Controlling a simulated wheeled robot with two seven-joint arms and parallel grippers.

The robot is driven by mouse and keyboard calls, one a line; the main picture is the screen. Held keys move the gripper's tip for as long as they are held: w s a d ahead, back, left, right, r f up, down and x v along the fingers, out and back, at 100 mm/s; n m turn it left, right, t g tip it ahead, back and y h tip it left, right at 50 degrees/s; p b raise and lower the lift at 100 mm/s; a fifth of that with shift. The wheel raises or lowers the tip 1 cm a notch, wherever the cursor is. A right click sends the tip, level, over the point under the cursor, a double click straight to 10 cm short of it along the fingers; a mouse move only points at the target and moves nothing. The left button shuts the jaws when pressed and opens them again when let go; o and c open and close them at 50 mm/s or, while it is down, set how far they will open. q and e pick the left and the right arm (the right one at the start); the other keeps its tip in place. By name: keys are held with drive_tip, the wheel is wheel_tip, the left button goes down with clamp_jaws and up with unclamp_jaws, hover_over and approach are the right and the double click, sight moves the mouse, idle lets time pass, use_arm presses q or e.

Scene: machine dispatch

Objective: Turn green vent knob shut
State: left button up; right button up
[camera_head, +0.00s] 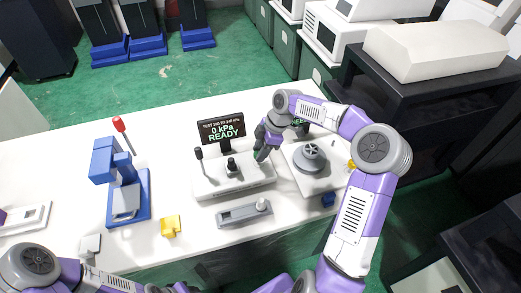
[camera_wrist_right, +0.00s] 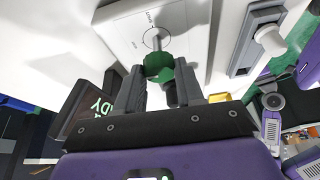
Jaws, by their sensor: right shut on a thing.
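The green vent knob (camera_wrist_right: 159,68) sits on a stem above a white panel with a ring marking in the right wrist view. My right gripper (camera_wrist_right: 161,82) has its two dark fingers on either side of the knob and is shut on it. In the head view my right gripper (camera_head: 261,151) reaches down to the right end of the white control box (camera_head: 235,187), largely hiding the knob. A black display (camera_head: 222,130) behind the box reads 0 kPa READY. My left arm shows at the bottom left, but its gripper is not in view.
Two black levers (camera_head: 231,164) stand on the box left of my gripper. A grey round fixture (camera_head: 310,156) is at the right. A grey slide tray (camera_head: 244,213), a yellow block (camera_head: 170,226) and a blue press (camera_head: 126,185) stand on the white table (camera_head: 200,256).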

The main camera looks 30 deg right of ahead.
drive_tip(key=m+t, duration=0.1)
drive_tip(key=m, duration=0.3)
drive_tip(key=shift+s+h+b, duration=0.1)
drive_tip(key=shift+h+b, duration=0.3)
drive_tip(key=m, duration=0.2)
drive_tip(key=m+t+h+b, duration=0.1)
drive_tip(key=m, duration=0.1)
drive_tip(key=shift+a+m+t+b, duration=0.2)
drive_tip(key=shift+m+t+b, duration=0.1)
drive_tip(key=m+b, duration=0.1)
drive_tip(key=m+h, duration=0.1)
drive_tip(key=m, duration=0.1)
drive_tip(key=shift+s+a+m+t+h+b, duration=0.1)
drive_tip(key=shift+m+t+h+b, duration=0.2)
drive_tip(key=shift+b, duration=0.1)
drive_tip(key=shift+m+h+b, duration=0.9)
drive_tip(key=shift+m+b, duration=0.55)
drive_tip(key=shift+m, duration=0.95)
drive_tip(key=o, duration=1)
drive_tip(key=shift+o, duration=0.2)
